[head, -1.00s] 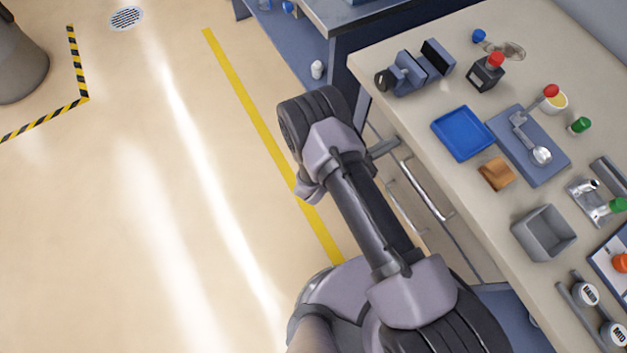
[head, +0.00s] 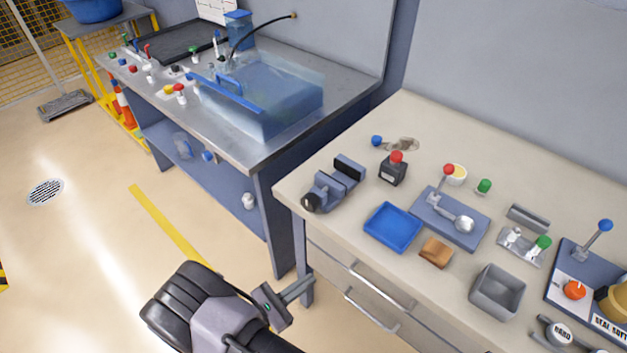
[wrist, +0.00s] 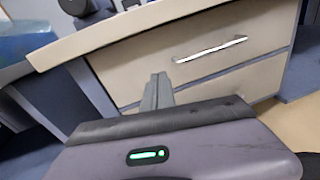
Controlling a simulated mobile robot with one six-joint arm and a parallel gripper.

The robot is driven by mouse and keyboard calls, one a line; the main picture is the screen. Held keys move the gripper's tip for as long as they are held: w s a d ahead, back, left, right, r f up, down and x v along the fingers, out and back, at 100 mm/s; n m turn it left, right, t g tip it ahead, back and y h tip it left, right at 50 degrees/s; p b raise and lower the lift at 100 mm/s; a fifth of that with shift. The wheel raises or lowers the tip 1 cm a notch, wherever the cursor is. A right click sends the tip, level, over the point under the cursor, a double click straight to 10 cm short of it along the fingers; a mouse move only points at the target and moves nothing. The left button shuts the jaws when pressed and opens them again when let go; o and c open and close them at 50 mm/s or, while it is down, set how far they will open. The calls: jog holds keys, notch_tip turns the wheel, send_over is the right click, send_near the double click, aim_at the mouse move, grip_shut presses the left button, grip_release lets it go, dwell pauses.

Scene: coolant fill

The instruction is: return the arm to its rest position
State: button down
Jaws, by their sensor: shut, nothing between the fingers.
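My gripper (head: 303,286) is low in the head view, in front of the beige workbench (head: 335,210) and below its top. Its fingers are together and empty. In the wrist view the shut fingers (wrist: 158,88) point toward the bench's drawer fronts (wrist: 190,60), with nothing between them. I cannot tell the exact gap to the drawers. My arm is folded at the bottom of the head view, and its lower part is cut off.
The bench carries a vise (head: 333,185), a blue tray (head: 392,227), a grey bin (head: 497,291) and a sponge-like brown block (head: 436,252). Drawer handles (head: 382,287) stick out near the gripper. A metal wash table (head: 240,150) stands behind left.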

jog(key=s+d+r+m+g+y, duration=0.1)
jog(key=d+r+m+g+y, duration=0.1)
jog(key=d+r+m+g, duration=0.4)
jog(key=s+d+r+m+g+y, duration=0.1)
jog(key=d+r+m+g, duration=0.1)
jog(key=r+m, duration=0.45)
jog(key=s+d+r+m+g+y, duration=0.1)
jog(key=d+r+m+g+y, duration=0.1)
jog(key=d+r+m+g, duration=0.45)
jog(key=s+r+m+t+y, duration=0.4)
jog(key=r+m+y, duration=0.1)
jog(key=r, duration=0.2)
jog(key=s+r+m+t+y, duration=0.4)
jog(key=r+m, duration=0.2)
jog(key=r, duration=0.2)
jog(key=shift+s+a+r+t+y, duration=0.15)
jog(key=shift+s+r+t+y, duration=0.05)
jog(key=shift+s+t+y, duration=0.2)
